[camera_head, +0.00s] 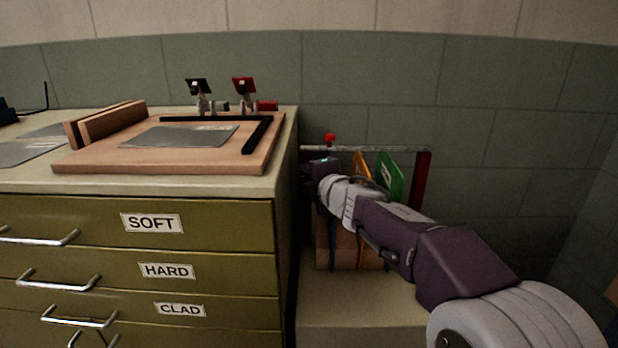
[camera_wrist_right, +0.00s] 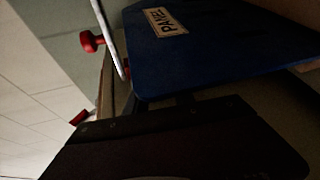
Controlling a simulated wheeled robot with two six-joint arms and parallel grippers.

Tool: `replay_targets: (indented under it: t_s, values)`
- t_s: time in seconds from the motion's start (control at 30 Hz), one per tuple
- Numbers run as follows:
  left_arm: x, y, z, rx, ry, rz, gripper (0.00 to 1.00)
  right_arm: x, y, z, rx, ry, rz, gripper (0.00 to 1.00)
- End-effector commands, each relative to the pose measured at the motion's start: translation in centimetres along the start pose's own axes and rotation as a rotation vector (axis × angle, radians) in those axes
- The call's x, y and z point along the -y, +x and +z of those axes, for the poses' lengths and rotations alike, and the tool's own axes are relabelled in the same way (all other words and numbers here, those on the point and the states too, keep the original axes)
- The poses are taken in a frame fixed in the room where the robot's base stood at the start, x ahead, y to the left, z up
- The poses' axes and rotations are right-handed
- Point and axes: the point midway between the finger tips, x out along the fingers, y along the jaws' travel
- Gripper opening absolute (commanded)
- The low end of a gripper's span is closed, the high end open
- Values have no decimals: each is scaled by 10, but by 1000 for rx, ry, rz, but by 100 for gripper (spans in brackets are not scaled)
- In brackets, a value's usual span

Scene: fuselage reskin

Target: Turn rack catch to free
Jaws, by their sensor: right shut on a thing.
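The rack (camera_head: 424,185) stands right of the drawer cabinet and holds upright panels. A red knob (camera_head: 330,139), which looks like the rack catch, sits on its grey top rail (camera_head: 380,149). The knob also shows in the right wrist view (camera_wrist_right: 90,42), beside the thin rail (camera_wrist_right: 110,40). My right gripper (camera_head: 318,168) is at the rack's left end, below the knob and apart from it. It appears shut on the edge of a blue panel (camera_wrist_right: 215,45) labelled PANEL. The fingertips are mostly hidden. My left gripper is not in view.
An orange panel (camera_head: 361,164) and a green panel (camera_head: 391,178) stand in the rack near my right forearm. The cabinet (camera_head: 285,190) is close on the left. A wooden board (camera_head: 75,163) with red and black clamps lies on top. The wall is close behind.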

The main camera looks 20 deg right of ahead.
Motion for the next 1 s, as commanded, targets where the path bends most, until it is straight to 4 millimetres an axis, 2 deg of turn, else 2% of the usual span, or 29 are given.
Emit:
replay_targets:
  t_s: [0.2,0.3,0.47,0.73,0.77,0.83,1.0]
  values:
    - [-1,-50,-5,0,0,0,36,-12,-2,-2,36,-209,-99,0]
    - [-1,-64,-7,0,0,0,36,-10,-1,-3,59,-327,-152,0]
    - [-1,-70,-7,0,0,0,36,-5,0,-4,81,-431,-197,0]
    - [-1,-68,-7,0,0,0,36,-2,1,-4,84,-439,-199,0]
    - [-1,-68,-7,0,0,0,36,-2,1,-4,84,-439,-199,33]
    - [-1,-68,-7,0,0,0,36,-2,1,-4,84,-438,-199,51]
    - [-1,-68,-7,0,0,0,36,-3,1,-3,84,-437,-198,51]
